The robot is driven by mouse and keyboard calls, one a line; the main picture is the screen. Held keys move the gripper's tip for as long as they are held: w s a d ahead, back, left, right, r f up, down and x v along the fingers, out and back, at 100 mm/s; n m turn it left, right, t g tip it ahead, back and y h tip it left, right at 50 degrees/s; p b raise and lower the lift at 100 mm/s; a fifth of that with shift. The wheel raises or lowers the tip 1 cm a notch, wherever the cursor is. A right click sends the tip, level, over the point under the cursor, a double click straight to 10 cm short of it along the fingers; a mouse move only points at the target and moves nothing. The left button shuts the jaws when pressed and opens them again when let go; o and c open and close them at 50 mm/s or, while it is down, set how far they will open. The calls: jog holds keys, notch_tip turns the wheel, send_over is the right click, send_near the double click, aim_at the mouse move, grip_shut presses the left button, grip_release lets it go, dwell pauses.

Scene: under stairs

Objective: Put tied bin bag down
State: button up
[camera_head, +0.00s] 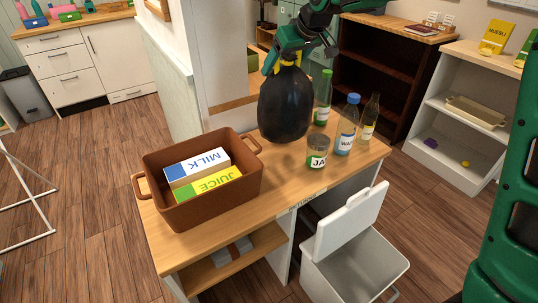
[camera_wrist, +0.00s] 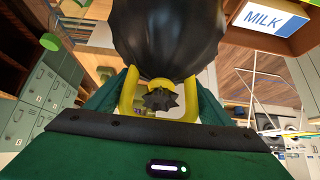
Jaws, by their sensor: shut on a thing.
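A black tied bin bag (camera_head: 286,103) with a yellow tie hangs from my gripper (camera_head: 284,57) over the wooden table (camera_head: 215,246). In the head view its lower end is close to the tabletop; I cannot tell whether it touches. In the wrist view the bag's dark body (camera_wrist: 168,35) fills the top middle. My gripper (camera_wrist: 160,98) is shut on the bag's gathered neck there, with the yellow tie beside the fingers.
A brown tub (camera_head: 180,215) with milk and juice cartons stands left of the bag. A jar (camera_head: 317,152), water bottle (camera_head: 347,125), green bottle (camera_head: 323,98) and another bottle (camera_head: 370,118) stand to its right. A white bin (camera_head: 348,262) with raised lid is in front.

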aim_at(296, 78)
jog(key=shift+w+a+f, duration=0.15)
jog(key=shift+w+f, duration=0.1)
jog(key=shift+w, duration=0.05)
jog(key=shift+f, duration=0.25)
notch_tip(296, 78, down, 9)
jog(key=shift+f, duration=0.2)
dwell(0.3)
jog(key=o, duration=1.6)
jog(key=shift+s+f, duration=0.1)
jog(key=shift+f, duration=0.05)
jog(key=shift+o, duration=0.2)
jog(key=v, duration=1.2)
